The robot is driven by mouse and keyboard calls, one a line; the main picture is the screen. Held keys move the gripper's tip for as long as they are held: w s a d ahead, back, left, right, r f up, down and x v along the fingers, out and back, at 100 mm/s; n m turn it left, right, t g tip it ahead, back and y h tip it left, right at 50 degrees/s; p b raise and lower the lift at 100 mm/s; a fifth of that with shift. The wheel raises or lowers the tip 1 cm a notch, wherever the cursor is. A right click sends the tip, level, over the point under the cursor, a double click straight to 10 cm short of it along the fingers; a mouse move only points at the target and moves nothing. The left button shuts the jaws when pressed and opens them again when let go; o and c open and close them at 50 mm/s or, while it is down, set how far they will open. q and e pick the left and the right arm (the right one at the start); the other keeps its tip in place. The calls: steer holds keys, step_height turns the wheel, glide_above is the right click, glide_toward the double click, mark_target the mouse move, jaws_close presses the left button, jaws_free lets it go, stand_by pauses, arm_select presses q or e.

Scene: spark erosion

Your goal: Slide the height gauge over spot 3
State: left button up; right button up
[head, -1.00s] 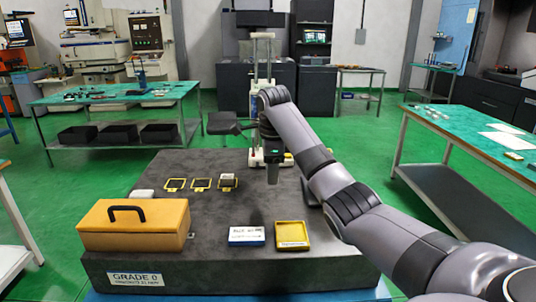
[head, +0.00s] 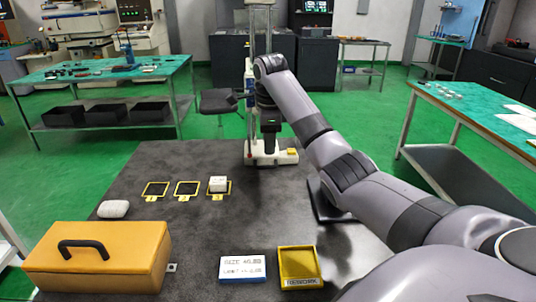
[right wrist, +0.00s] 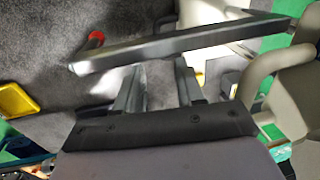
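The height gauge (head: 262,158) stands upright at the back of the dark slab, with a white base and a tall pale column. Spot 3 (head: 217,197) is the rightmost of three yellow-framed squares, left of and nearer than the gauge. A white block (head: 218,184) sits on it. My right gripper (head: 269,145) points down in front of the gauge, just above its base. In the right wrist view its fingers (right wrist: 160,75) stand apart, with a grey bar crossing beyond their tips. I cannot tell whether they touch the gauge. My left gripper is out of view.
The slab (head: 170,225) also carries a yellow case (head: 100,262), a pale lump (head: 113,209), a white-blue card (head: 242,268) and a yellow tray (head: 300,266). A dark flat object (head: 325,203) lies partly under my right arm. The slab between gauge and spot 3 is clear.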

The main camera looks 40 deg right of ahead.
mark_target(268, 167)
steer(key=shift+w+d+f+p, duration=0.1)
steer(key=shift+w+f, duration=0.05)
steer(key=shift+f, duration=1)
steer(key=shift+w+d+f+p, duration=0.15)
steer(key=shift+f, duration=1)
steer(key=shift+w+d+f+p, duration=0.1)
steer(key=shift+w+f, duration=0.05)
steer(key=shift+f, duration=1)
jaws_close()
